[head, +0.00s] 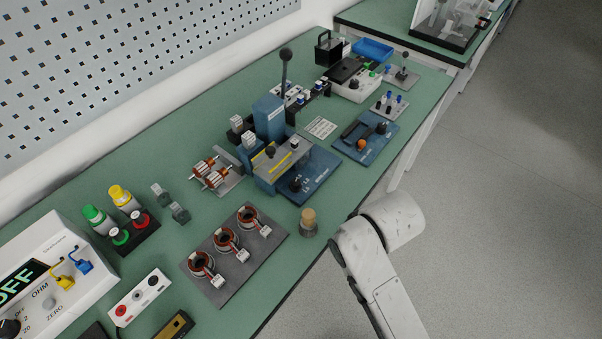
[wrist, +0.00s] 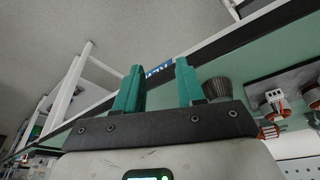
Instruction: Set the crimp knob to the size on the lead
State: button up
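A blue plate (head: 366,137) carries a black hand tool (head: 357,130) and an orange knob (head: 362,144). A blue lever press (head: 270,118) stands left of it, with a dark knob (head: 295,184) on its blue base. I cannot tell which is the crimp knob. Three copper-wound stators (head: 226,239) with white tagged leads (head: 217,281) sit on a grey plate; any size marking is too small to read. In the wrist view my gripper (wrist: 160,72) shows two teal fingers apart, with nothing between them. The gripper is hidden in the head view.
A cork-topped jar (head: 309,222) stands near the bench's front edge. A meter box (head: 45,265), red, green and yellow parts (head: 121,213) and a small sockets box (head: 139,298) crowd the left. A perforated wall panel (head: 130,60) runs behind. Floor right of the bench is clear.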

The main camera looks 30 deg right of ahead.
jog(key=w+a+r+t+p, duration=0.1)
jog(key=w+a+r+p, duration=0.1)
jog(key=w+r, duration=0.55)
jog(key=m, duration=0.2)
send_near(295, 182)
jog(key=x, duration=0.8)
jog(key=shift+w+d+f, duration=0.1)
jog(key=shift+f, duration=0.2)
jog(key=shift+c, duration=0.3)
grip_shut()
jog(key=shift+d+r+n+p, duration=0.1)
jog(key=shift+r+n+p, duration=0.2)
jog(key=shift+n+p, duration=0.6)
jog(key=shift+f+n+y+p, duration=0.2)
jog(key=shift+n+y+p, duration=0.15)
jog(key=shift+n, duration=0.45)
jog(key=shift+o, duration=0.3)
grip_release()
